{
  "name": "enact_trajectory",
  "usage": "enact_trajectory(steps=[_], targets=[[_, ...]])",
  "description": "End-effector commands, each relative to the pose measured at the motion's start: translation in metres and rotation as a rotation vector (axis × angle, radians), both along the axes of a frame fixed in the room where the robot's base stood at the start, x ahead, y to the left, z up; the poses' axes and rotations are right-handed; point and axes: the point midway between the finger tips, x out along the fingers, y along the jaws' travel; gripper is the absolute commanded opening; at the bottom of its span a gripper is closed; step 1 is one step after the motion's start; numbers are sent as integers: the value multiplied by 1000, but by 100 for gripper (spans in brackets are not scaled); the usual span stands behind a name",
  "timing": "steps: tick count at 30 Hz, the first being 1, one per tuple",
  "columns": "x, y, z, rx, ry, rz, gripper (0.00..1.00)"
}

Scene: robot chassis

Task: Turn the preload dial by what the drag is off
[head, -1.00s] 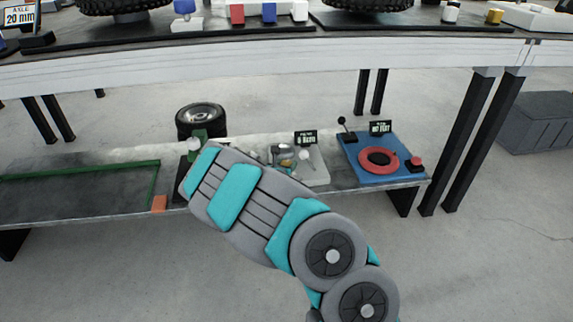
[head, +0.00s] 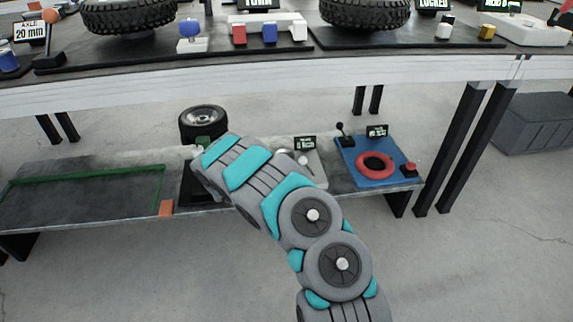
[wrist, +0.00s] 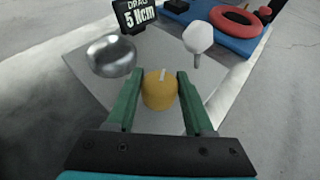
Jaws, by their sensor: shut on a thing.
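The preload dial (wrist: 158,90) is a yellow knob with a white pointer mark on top, seen in the wrist view. The green fingers of my gripper (wrist: 160,98) are shut on it, one on each side. Behind it a black display (wrist: 134,14) reads "DRAG 5 Ncm"; it also shows small in the head view (head: 305,143). The dial stands on a pale grey plate (wrist: 88,68) with a shiny metal dome (wrist: 111,55) to its left and a white knob (wrist: 198,37) behind right. In the head view my arm hides the dial and my gripper.
In the head view, a blue board (head: 350,165) with a red ring (head: 375,165), lever and red button sits right of the plate on the low shelf. A green-edged tray area (head: 85,195) lies left. The upper table edge (head: 250,82) runs above and behind.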

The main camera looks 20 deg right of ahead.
Motion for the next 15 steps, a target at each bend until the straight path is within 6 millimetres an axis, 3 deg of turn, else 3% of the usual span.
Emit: enact_trajectory(steps=[15], targets=[[0,0,0,0,0,-141,0]])
